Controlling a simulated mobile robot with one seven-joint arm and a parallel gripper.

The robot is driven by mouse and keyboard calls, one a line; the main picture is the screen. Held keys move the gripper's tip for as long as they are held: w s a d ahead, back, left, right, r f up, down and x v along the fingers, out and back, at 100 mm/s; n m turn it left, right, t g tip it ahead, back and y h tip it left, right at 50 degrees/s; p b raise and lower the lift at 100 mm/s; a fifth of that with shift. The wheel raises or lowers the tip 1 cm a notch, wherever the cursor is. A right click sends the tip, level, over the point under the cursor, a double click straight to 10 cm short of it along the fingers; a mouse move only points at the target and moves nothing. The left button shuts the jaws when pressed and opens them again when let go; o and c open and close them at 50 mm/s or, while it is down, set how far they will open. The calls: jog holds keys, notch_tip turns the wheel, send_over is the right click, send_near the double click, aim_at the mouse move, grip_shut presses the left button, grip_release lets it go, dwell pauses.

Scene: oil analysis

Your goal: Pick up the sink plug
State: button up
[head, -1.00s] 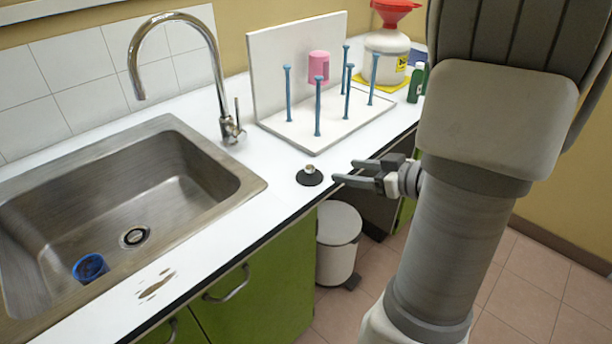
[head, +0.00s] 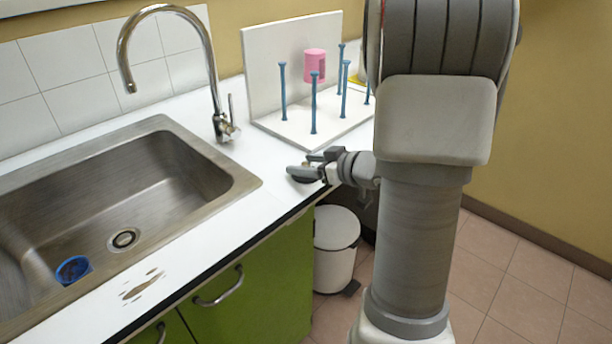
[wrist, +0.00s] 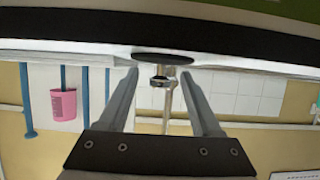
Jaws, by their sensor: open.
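The sink plug is a black disc with a small metal knob, on the white counter to the right of the sink. In the head view the plug (head: 303,180) is partly hidden by my gripper (head: 306,165), which reaches in low from the right. In the wrist view, which is upside down, the plug (wrist: 163,58) lies just ahead, its knob pointing between the two fingertips. My gripper (wrist: 159,75) is open there, one finger to each side of the knob. I cannot tell whether a finger touches it.
The steel sink (head: 247,184) with a blue cup (head: 72,268) is left of the plug. The faucet (head: 226,127) and a white peg rack (head: 270,122) holding a pink cup (head: 315,66) stand behind. A white bin (head: 333,240) is below the counter edge.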

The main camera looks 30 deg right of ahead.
grip_shut()
dwell(0.3)
jog(key=shift+r, duration=0.1)
